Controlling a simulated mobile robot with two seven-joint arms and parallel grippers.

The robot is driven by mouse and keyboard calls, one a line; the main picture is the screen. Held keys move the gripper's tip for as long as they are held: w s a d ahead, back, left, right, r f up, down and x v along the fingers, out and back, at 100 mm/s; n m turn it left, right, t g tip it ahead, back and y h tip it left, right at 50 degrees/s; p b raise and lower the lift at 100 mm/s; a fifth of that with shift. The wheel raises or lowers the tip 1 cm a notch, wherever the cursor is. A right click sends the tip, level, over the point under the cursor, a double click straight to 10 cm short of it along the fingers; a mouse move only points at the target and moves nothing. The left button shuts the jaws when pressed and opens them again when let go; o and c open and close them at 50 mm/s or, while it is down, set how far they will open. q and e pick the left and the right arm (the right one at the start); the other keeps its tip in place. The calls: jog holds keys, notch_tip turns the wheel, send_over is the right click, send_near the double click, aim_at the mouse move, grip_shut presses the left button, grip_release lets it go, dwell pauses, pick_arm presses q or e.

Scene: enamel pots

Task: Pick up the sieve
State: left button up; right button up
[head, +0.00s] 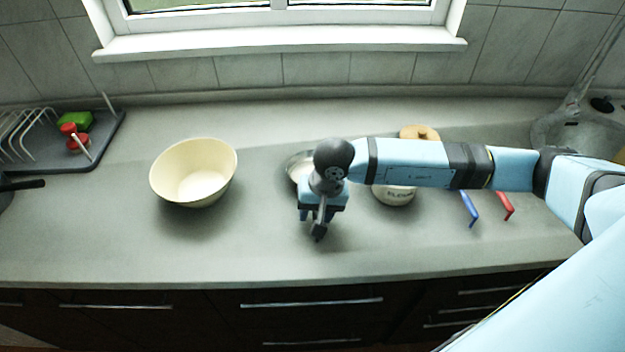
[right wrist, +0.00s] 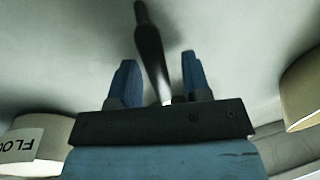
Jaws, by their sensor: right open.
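The sieve (head: 297,167) lies on the grey counter, its round metal bowl partly hidden behind my right arm in the head view. Its dark handle (right wrist: 150,47) shows in the right wrist view, running between the two blue fingers. My right gripper (head: 320,225) points down over the handle and is open, with a finger on each side. In the wrist view (right wrist: 160,82) there is a gap between the handle and both fingers. My left gripper is not in view.
A cream bowl (head: 195,175) stands left of my right gripper. A white lettered container (head: 393,195) stands to the right, partly behind my arm. Blue (head: 470,208) and red (head: 503,204) handles lie farther right. A dish rack (head: 70,150) is at left. The front counter is clear.

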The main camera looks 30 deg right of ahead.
grip_shut()
jog(key=shift+r, duration=0.1)
notch_tip(320, 180, up, 20)
jog(key=shift+b, duration=0.35)
dwell(0.4)
jog(key=shift+b, duration=0.5)
dwell(0.3)
